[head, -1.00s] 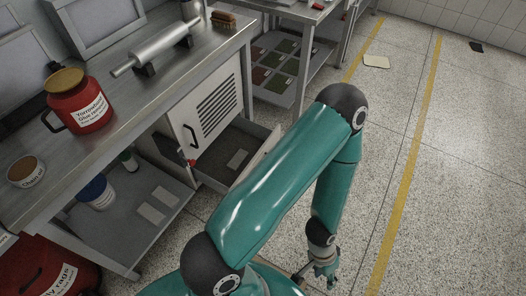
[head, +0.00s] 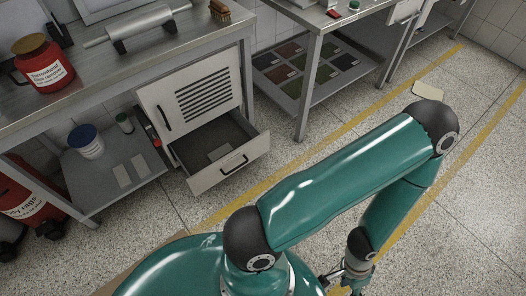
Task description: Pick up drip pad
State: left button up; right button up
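A flat, pale beige pad (head: 428,91) lies on the floor at the upper right in the head view, partly hidden behind the elbow of my arm. It looks like the drip pad, but no label shows. My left gripper (head: 343,283) hangs low at the bottom edge of the view, far from the pad. Its fingers are small and cut off by the frame edge, so I cannot tell whether they are open. My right gripper is out of view.
A steel bench with a red jar (head: 43,64) and roller (head: 137,28) stands left. Its cabinet drawer (head: 228,168) is open and juts over the floor. A second table (head: 330,19) holds coloured sheets on its shelf. Yellow lines mark open speckled floor at right.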

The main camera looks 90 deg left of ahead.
aim_at(219, 153)
jog(key=z, duration=0.25)
jog(key=i, duration=0.65)
jog(key=u, duration=2.55)
jog(key=i, duration=0.35)
jog(key=u, duration=1.7)
jog(key=k, duration=0.4)
jog(key=u, duration=0.75)
jog(key=i, duration=1.4)
jog(key=z, duration=0.45)
